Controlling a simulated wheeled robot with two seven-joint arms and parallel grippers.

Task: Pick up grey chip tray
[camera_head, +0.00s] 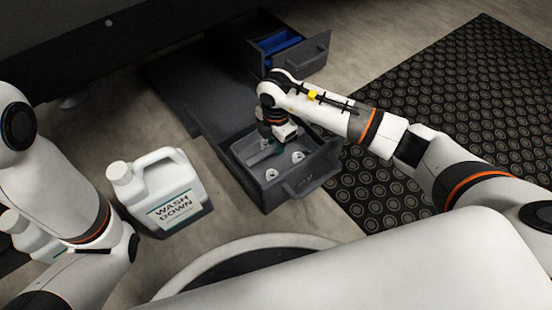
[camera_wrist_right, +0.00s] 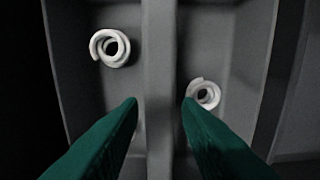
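The grey chip tray (camera_head: 240,148) sits in the open lower drawer (camera_head: 243,187), with white curled chips (camera_head: 271,174) on it. In the right wrist view the tray (camera_wrist_right: 217,55) has a raised middle divider (camera_wrist_right: 160,60) with one white coil (camera_wrist_right: 110,47) on the left and another (camera_wrist_right: 205,94) on the right. My right gripper (camera_wrist_right: 160,106) is open, its two green fingers on either side of the divider. In the head view it points down over the tray. I cannot tell whether the fingers touch it. My left gripper is out of view.
An upper drawer (camera_head: 307,57) with a blue insert stands open behind. A white WASH DOWN jug (camera_head: 160,187) stands left of the lower drawer, and another white bottle (camera_head: 30,238) is at the far left. A black ringed mat (camera_head: 440,110) covers the floor to the right.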

